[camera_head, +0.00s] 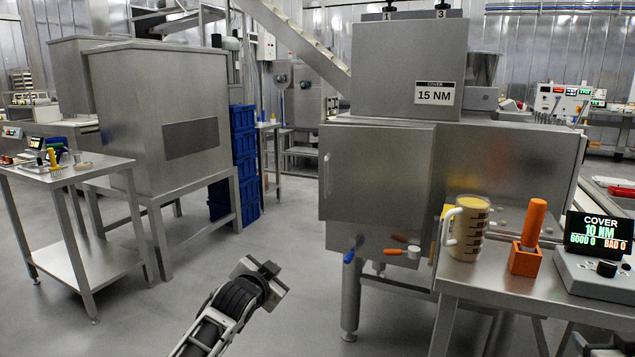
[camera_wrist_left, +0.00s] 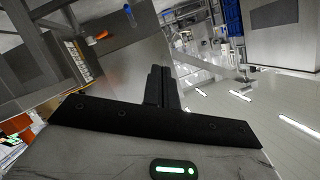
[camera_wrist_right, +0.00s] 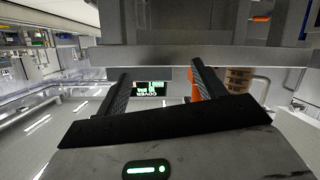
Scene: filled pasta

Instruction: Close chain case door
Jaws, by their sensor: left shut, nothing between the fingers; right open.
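A wide grey metal door panel (camera_head: 375,180) with a vertical handle (camera_head: 326,175) at its left edge is on the front of the steel machine. I take it as the chain case door; I cannot tell whether it sits flush or ajar.
A steel table (camera_head: 490,280) at right carries a measuring jug (camera_head: 467,230), an orange tool in an orange block (camera_head: 525,260) and a display reading COVER 10 NM (camera_head: 598,235). Blue and orange handles (camera_head: 392,252) stick out below the door. Open floor (camera_head: 290,250) lies left of the machine.

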